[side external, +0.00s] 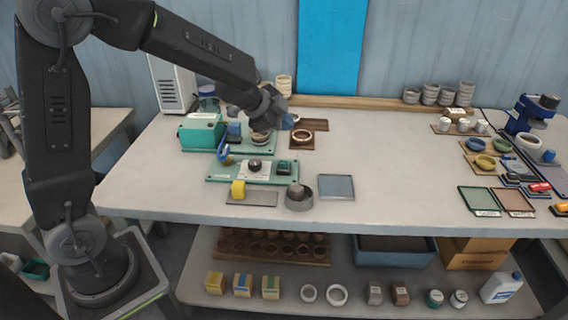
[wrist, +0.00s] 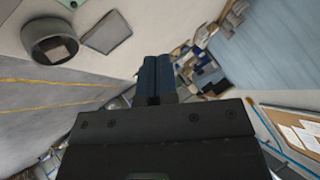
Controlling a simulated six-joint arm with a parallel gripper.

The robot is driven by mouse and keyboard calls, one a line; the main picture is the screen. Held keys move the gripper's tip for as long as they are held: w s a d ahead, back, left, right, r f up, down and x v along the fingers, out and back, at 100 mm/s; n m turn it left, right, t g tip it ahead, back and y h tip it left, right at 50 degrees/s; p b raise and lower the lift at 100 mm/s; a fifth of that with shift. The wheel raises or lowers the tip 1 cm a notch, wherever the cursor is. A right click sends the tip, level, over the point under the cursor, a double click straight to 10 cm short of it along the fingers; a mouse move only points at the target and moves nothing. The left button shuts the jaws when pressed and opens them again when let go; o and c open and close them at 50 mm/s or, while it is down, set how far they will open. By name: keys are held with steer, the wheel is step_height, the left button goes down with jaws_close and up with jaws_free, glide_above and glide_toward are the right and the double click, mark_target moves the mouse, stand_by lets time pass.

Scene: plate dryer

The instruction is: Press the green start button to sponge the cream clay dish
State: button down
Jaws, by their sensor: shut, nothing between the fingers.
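The green sponging machine (side external: 202,132) stands at the left of the table, with a small round pale dish (side external: 261,139) on its base, partly hidden by my arm. A pale-green panel (side external: 233,172) lies in front of it, with a dark round knob (side external: 255,165) and a small dark-green control (side external: 284,168); I cannot tell which is the start button. A round dish with a cream rim (side external: 302,136) sits on a brown board to the right. My gripper (side external: 288,121) is shut and empty, above the table by the machine and that board. Its closed fingers (wrist: 155,80) also show in the wrist view.
The pot (wrist: 58,45) also shows in the wrist view. Bowls and trays fill the right end; the middle right is clear.

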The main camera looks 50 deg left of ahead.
mark_target(284, 164)
steer(key=shift+f, duration=0.1)
steer(key=shift+f, duration=4.25)
steer(key=shift+f, duration=0.45)
